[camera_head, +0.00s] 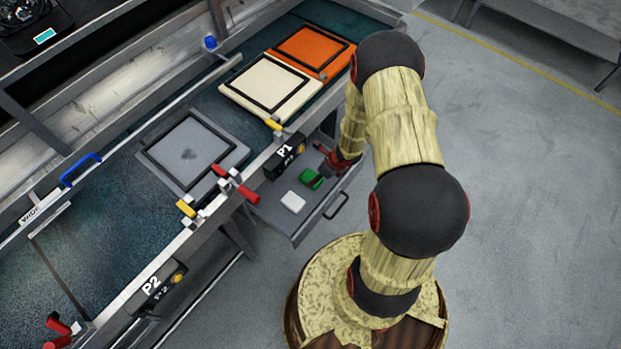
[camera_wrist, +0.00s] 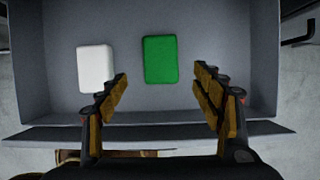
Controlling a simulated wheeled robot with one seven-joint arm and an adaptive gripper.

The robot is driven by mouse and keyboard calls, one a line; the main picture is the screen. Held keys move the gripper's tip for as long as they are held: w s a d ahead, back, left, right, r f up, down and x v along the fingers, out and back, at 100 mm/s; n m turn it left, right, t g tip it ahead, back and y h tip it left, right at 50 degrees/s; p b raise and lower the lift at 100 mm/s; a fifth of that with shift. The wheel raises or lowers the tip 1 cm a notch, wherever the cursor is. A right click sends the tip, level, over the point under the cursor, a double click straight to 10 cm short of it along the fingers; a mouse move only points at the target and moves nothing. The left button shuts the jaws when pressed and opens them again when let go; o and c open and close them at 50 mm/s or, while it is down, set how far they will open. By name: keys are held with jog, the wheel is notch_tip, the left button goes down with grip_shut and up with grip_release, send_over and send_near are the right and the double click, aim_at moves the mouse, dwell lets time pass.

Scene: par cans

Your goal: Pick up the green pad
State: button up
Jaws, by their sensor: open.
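The green pad (camera_wrist: 160,60) lies flat on the floor of an open grey drawer (camera_wrist: 230,40) in the wrist view. It also shows in the head view (camera_head: 311,179), partly hidden by my gripper. My gripper (camera_wrist: 160,88) is open and empty, with one finger on each side of the pad's line. The pad lies just ahead of the fingertips in the wrist view, with clear space on both sides. I cannot tell the exact height of the fingers above it.
A white pad (camera_wrist: 96,68) lies left of the green one, close to my left finger. The drawer's walls surround both pads. Above the drawer, the bench (camera_head: 100,225) holds a grey (camera_head: 190,152), a cream (camera_head: 262,82) and an orange framed square (camera_head: 305,47). A red-handled clamp (camera_head: 238,186) sits at the bench edge.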

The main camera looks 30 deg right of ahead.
aim_at(312, 178)
jog(key=b+x, duration=0.1)
jog(key=x, duration=0.1)
jog(key=b+x, duration=0.1)
jog(key=x, duration=0.2)
jog(key=b+x, duration=0.1)
jog(key=x, duration=0.1)
jog(key=shift+w+f, duration=0.15)
jog(key=shift+w, duration=0.2)
jog(key=c, duration=1.1)
jog(key=shift+r, duration=0.25)
